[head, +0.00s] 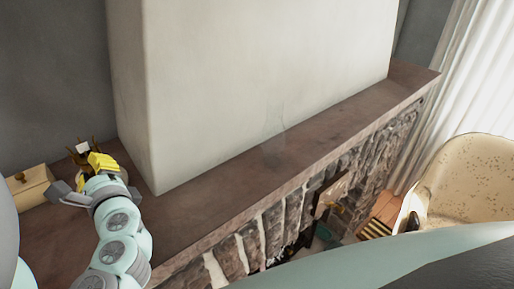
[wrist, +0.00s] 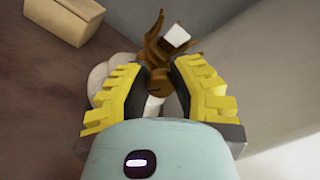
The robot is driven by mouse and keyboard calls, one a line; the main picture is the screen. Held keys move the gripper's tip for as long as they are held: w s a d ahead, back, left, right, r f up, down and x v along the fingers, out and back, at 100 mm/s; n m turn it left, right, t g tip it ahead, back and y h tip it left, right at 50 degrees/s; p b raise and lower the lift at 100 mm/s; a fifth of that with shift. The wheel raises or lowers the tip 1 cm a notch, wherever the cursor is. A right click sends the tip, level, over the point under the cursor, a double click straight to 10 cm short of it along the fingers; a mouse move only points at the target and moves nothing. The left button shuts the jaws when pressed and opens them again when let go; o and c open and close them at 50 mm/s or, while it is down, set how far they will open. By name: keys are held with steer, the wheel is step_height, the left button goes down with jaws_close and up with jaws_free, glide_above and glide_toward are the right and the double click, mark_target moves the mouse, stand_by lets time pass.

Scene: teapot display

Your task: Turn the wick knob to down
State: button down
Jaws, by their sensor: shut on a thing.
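A bronze-brown lamp fitting (wrist: 157,50) with pronged upper parts and a white square tip shows between my fingers in the wrist view. It also shows at the left end of the mantel in the head view (head: 82,156). A small rounded brown piece (wrist: 158,78), which looks like the wick knob, sits between the fingertips. My gripper (wrist: 157,72) is closed around it with its yellow pads; it also shows in the head view (head: 86,172). The pads hide part of the fitting, and I cannot read which way the knob is turned. A pale rounded body (wrist: 101,76) shows behind the left finger.
The brown mantel shelf (head: 205,215) runs along the white chimney breast (head: 255,70), which stands close on the right of my gripper. A cream box (head: 32,186) sits left of it. A faint, clear glass-like shape (head: 275,135) stands farther along the shelf.

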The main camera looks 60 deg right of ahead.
steer(key=c, duration=0.8)
jaws_free()
steer(key=shift+o, duration=0.2)
steer(key=v, duration=0.6)
steer(key=shift+s, duration=0.1)
steer(key=shift+s+a, duration=0.2)
steer(key=shift+s, duration=0.4)
steer(key=shift+o, duration=0.3)
